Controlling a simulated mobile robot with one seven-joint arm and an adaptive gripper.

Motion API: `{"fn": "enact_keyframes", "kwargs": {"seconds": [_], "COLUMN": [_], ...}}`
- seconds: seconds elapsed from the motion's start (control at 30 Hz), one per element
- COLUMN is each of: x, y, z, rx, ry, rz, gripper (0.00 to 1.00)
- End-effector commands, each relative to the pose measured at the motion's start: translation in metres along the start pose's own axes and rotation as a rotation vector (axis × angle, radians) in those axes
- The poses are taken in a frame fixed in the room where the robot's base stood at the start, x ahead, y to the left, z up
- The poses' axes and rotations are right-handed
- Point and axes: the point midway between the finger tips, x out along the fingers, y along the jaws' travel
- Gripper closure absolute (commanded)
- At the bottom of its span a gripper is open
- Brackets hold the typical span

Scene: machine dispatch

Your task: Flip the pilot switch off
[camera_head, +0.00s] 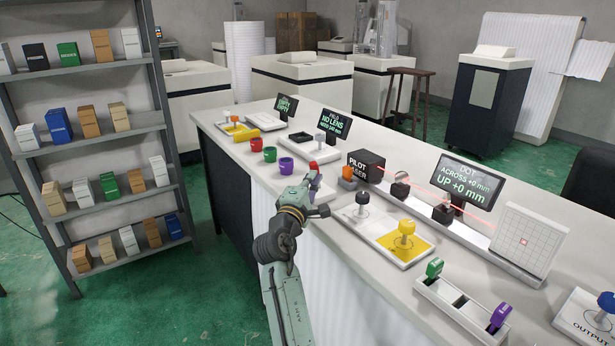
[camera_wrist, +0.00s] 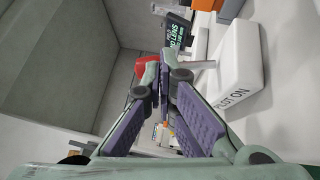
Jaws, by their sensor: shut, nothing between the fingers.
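The pilot switch (camera_wrist: 245,72) is a white box in the right of the wrist view, with part of a label ending in "ON" on its face. A pale lever (camera_wrist: 197,65) sticks out from it toward my fingertips, and a red tip (camera_wrist: 146,68) shows just past them. In the head view the red tip (camera_head: 313,166) shows beside my gripper (camera_head: 300,192), at the counter's near edge. My gripper (camera_wrist: 168,82) is shut and empty, its fingertips close to the lever. Whether they touch it I cannot tell. My gripper partly hides the switch in the head view.
The black pilot laser box (camera_head: 366,165) sends a red beam past two mounts to a white target (camera_head: 528,240). Coloured cups (camera_head: 286,165) stand left of the switch. A tray with a yellow half (camera_head: 392,243) lies to the right. The screen (camera_head: 468,183) reads "UP +0 mm".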

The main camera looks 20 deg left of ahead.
Motion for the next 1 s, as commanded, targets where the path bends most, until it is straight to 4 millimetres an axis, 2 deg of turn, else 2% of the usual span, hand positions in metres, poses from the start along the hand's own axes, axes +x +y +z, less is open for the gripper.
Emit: {"fn": "enact_keyframes", "kwargs": {"seconds": [0.03,0.63,1.0], "x": [0.003,0.031,0.03], "y": [0.009,0.01,0.011], "z": [0.003,0.023,0.022], "rx": [0.019,0.014,0.015], "ry": [-0.001,-0.001,0.0], "rz": [-0.025,-0.019,-0.018], "gripper": [1.0,1.0,1.0]}}
